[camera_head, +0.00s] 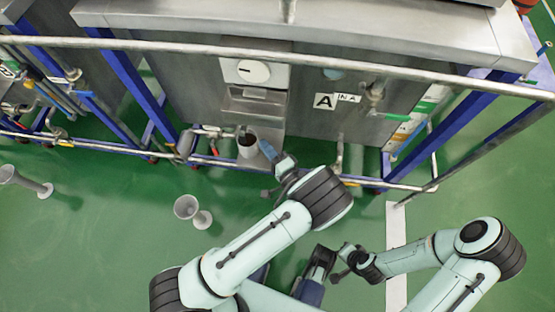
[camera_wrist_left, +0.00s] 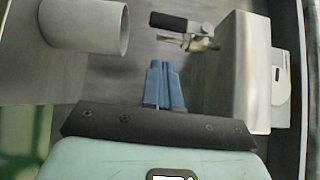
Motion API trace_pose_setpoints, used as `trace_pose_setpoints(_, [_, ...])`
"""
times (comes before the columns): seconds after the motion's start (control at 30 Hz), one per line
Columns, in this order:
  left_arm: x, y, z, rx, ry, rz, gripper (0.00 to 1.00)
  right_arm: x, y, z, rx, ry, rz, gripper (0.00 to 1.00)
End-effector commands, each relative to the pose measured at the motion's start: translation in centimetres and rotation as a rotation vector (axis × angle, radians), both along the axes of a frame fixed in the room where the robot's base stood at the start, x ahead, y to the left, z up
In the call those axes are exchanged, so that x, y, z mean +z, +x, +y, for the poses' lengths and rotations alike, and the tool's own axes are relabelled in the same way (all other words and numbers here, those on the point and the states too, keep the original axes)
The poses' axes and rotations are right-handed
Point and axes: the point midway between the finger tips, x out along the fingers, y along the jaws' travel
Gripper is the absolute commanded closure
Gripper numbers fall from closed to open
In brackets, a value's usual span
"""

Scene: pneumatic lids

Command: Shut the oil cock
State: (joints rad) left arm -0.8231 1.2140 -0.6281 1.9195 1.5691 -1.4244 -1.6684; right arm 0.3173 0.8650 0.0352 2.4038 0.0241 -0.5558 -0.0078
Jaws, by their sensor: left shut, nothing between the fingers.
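The oil cock (camera_wrist_left: 195,32) shows in the left wrist view as a small metal tap with a black lever handle (camera_wrist_left: 172,21). It sits beside a metal box (camera_wrist_left: 238,70), and the handle points left in the picture. My left gripper (camera_wrist_left: 163,75) has its blue fingers together, with nothing between them. The fingertips are just below the handle in the picture, apart from it. In the head view the left gripper (camera_head: 267,150) is at the cabinet front, below the metal box (camera_head: 258,104); the cock is too small to make out there. My right gripper (camera_head: 343,264) is low and small, its fingers unclear.
A grey cup (camera_head: 248,148) stands close left of my left gripper; it also shows in the left wrist view (camera_wrist_left: 85,27). A steel rail (camera_head: 200,48) crosses the cabinet front, with blue posts (camera_head: 120,70). Grey funnels (camera_head: 187,207) stand on the open green floor.

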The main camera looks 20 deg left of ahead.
Motion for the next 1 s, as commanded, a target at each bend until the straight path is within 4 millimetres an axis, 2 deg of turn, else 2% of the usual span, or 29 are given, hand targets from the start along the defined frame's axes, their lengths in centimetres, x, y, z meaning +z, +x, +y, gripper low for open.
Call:
trace_pose_setpoints(0.1, [0.0,-0.6,1.9,0.002,0.002,0.002,1.0,-0.3,0.3,-0.2,-0.004,-0.004,-0.008,1.0])
trace_pose_setpoints(0.23, [0.1,-0.9,3.1,0.001,0.001,0.002,1.0,-0.4,0.6,-0.3,-0.006,-0.007,-0.015,1.0])
trace_pose_setpoints(0.77, [0.1,-1.1,3.7,0.0,0.004,0.001,1.0,-0.4,0.7,-0.3,-0.008,-0.008,-0.018,1.0])
trace_pose_setpoints(1.0, [-0.2,-1.1,5.1,0.001,0.063,0.017,1.0,-0.7,0.9,-0.5,-0.01,-0.012,-0.024,1.0])
